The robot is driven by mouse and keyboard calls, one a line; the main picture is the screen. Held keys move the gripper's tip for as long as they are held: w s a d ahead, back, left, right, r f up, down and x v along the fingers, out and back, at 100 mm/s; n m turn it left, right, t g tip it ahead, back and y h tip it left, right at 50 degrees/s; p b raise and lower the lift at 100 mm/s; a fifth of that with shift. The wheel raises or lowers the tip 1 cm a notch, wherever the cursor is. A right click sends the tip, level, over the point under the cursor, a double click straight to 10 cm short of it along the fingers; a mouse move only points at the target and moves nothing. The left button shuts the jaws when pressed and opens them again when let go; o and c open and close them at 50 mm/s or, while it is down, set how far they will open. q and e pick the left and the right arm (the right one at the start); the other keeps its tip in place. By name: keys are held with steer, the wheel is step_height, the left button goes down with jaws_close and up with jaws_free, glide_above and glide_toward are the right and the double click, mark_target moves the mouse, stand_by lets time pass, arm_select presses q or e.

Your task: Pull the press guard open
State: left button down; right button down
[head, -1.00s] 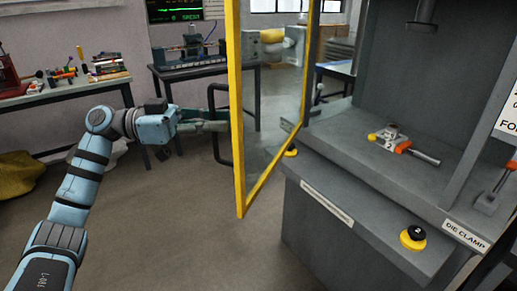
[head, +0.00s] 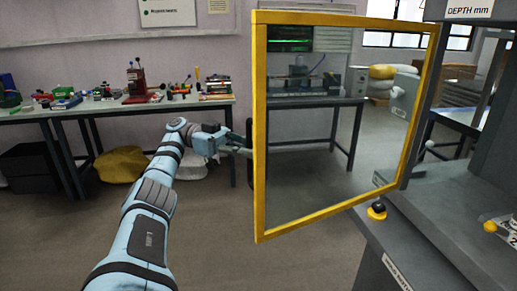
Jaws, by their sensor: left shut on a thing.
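The press guard (head: 259,150) is a clear panel in a yellow frame. It stands swung out from the grey press (head: 415,235) at the right, hinged on its right side. A dark handle (head: 249,150) sits at its left edge. My left gripper (head: 243,147) is shut on the handle, with its arm coming in from the lower left. The fingertips are partly hidden at the handle. My right gripper is not in view.
A yellow and black button (head: 377,211) sits on the press ledge near the guard's lower right. A bench (head: 60,112) with tools stands along the left wall. The floor (head: 235,245) in front of the guard is clear.

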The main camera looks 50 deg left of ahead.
arm_select(q)
steer(key=c, duration=1.7)
jaws_free()
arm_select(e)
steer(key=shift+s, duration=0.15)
arm_select(q)
steer(key=shift+f, duration=0.1)
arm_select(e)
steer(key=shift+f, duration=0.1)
